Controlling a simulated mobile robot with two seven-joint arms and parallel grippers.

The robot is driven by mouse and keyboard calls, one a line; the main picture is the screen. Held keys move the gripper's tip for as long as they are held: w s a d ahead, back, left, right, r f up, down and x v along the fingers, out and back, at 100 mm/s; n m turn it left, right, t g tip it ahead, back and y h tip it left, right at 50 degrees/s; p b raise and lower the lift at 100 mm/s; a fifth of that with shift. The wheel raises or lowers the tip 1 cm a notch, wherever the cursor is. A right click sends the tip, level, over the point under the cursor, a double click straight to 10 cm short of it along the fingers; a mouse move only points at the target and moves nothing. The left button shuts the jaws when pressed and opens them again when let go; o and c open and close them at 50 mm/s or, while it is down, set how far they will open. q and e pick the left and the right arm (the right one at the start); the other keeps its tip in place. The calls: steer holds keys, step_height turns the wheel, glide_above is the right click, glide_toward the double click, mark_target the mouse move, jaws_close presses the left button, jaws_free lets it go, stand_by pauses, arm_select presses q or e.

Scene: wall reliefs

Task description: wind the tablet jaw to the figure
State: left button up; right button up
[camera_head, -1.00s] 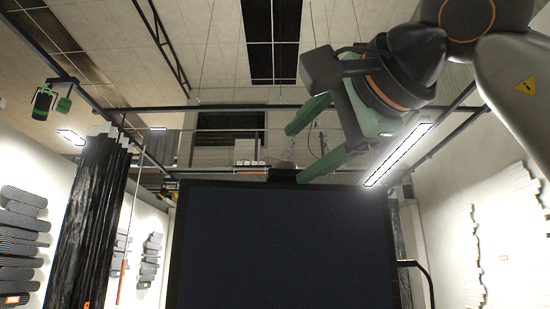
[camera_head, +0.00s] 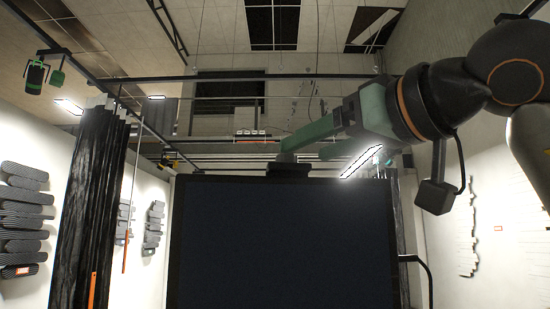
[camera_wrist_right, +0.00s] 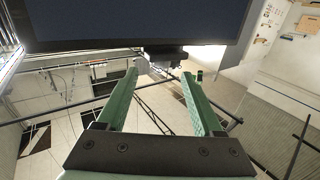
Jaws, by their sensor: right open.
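A large dark flat panel (camera_head: 285,245), which I take to be the tablet, fills the lower middle of the head view. A small black block (camera_head: 289,169) sits at the middle of its top edge; I cannot tell whether it is the jaw. The block also shows in the right wrist view (camera_wrist_right: 166,50), just past the fingertips. My right gripper (camera_head: 303,150) is open, its green fingers pointing left near the block. In the right wrist view the gripper (camera_wrist_right: 162,72) has no object clearly held between its fingers. I see no readable figure. My left gripper is not in view.
Grey stacked wall reliefs (camera_head: 22,225) hang on the left wall. A black bent rod (camera_head: 425,275) stands at the panel's right edge. Dark rails cross above the panel.

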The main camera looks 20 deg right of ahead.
steer(key=p+x, duration=0.1)
steer(key=x, duration=0.8)
steer(key=shift+w+a+p, duration=0.1)
steer(key=shift+w+p, duration=0.25)
steer(key=shift+p, duration=0.05)
steer(key=shift+c, duration=0.2)
jaws_close()
